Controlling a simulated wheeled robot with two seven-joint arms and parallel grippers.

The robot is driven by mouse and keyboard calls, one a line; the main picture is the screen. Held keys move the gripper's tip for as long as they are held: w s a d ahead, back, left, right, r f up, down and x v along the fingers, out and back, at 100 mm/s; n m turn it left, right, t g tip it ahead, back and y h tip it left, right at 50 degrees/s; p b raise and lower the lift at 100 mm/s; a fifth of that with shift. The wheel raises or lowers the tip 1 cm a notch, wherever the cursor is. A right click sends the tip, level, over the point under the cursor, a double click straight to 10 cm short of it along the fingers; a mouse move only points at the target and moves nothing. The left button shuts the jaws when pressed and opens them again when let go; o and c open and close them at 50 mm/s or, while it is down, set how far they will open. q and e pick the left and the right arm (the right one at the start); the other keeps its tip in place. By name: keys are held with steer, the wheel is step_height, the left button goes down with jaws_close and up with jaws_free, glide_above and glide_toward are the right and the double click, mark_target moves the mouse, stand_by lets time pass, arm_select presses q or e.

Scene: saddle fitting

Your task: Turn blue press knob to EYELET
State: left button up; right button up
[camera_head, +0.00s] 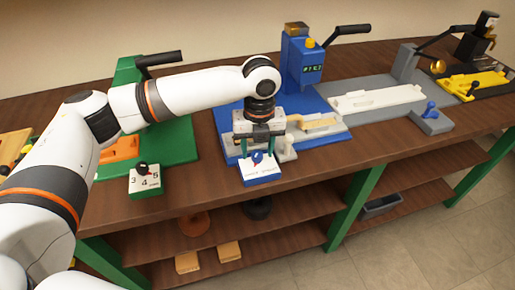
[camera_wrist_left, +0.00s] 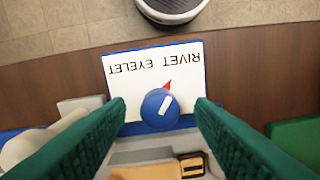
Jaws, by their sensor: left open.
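The blue press knob (camera_wrist_left: 160,110) sits on a white plate (camera_wrist_left: 183,62) lettered RIVET and EYELET, upside down in the left wrist view. Its red pointer (camera_wrist_left: 168,85) leans slightly right there, toward the word that appears to be RIVET. My left gripper (camera_wrist_left: 160,108) is open, its green fingers on either side of the knob with gaps showing. In the head view my left gripper (camera_head: 258,156) points down over the knob (camera_head: 257,157) and its plate (camera_head: 262,178) at the front of the blue press (camera_head: 303,62). My right gripper is not in view.
A green station (camera_head: 180,142) with a numbered dial block (camera_head: 145,181) stands left of the press. A grey station (camera_head: 375,84) with a blue-handled block (camera_head: 431,118) stands right. The bench's front edge runs just before the plate.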

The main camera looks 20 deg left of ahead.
arm_select(q)
steer(key=shift+f, duration=0.4)
steer(key=shift+c, duration=0.6)
steer(key=c, duration=0.9)
steer(key=shift+r+p, duration=0.15)
steer(key=shift+p, duration=0.2)
steer(key=n+p, duration=1)
steer(key=p, duration=0.5)
steer(key=shift+r+p, duration=0.15)
steer(key=shift+p, duration=0.25)
steer(key=shift+w+a+f+n+p, duration=0.1)
steer(key=shift+n+p, duration=0.75)
steer(key=shift+n, duration=0.15)
steer(key=shift+f+n+p, duration=0.1)
steer(key=shift+n+p, duration=0.75)
steer(key=shift+n, duration=0.15)
steer(key=o, duration=1)
